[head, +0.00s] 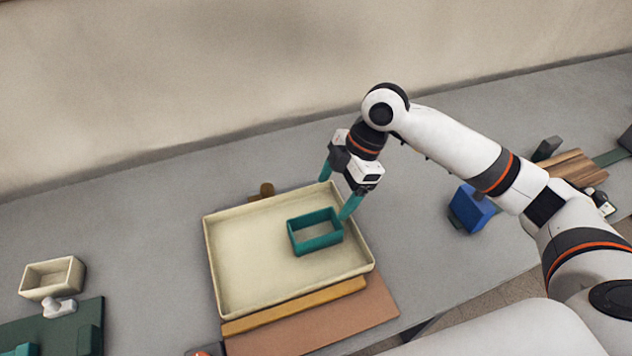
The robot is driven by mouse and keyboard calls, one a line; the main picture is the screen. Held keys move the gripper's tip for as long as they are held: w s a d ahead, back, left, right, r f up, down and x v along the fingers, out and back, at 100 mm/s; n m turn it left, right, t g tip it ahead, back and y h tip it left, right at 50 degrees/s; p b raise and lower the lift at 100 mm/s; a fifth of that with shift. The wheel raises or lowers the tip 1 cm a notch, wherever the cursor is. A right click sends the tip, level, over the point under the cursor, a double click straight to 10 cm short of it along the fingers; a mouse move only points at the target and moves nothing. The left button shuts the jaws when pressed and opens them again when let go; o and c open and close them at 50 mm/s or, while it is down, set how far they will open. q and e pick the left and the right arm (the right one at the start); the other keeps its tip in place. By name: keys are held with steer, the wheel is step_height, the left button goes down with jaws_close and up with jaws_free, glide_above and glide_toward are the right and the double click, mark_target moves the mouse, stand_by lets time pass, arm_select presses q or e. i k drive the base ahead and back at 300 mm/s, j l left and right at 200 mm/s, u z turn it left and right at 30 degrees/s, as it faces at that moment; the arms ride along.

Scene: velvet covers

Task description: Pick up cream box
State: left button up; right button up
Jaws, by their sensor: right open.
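A small open cream box (52,277) stands on the grey table at the far left. It is empty as far as I can see. A white object (59,308) sits close in front of it. My right gripper (337,200) has teal fingers, spread apart and empty. It is over the right back part of a large cream tray (245,277), far from the cream box. A teal open box (316,244) sits inside the tray, close to the near fingertip; I cannot tell whether they touch. My left gripper is not in view.
A yellow bar (295,306) and a brown board (330,326) lie before the tray. A dark green board (75,330) lies before the cream box. A blue block (471,208) stands right of the tray. Bare table lies between cream box and tray.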

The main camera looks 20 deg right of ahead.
mark_target(63, 276)
steer(key=u, duration=1.35)
steer(key=k+j, duration=0.2)
steer(key=k, duration=0.1)
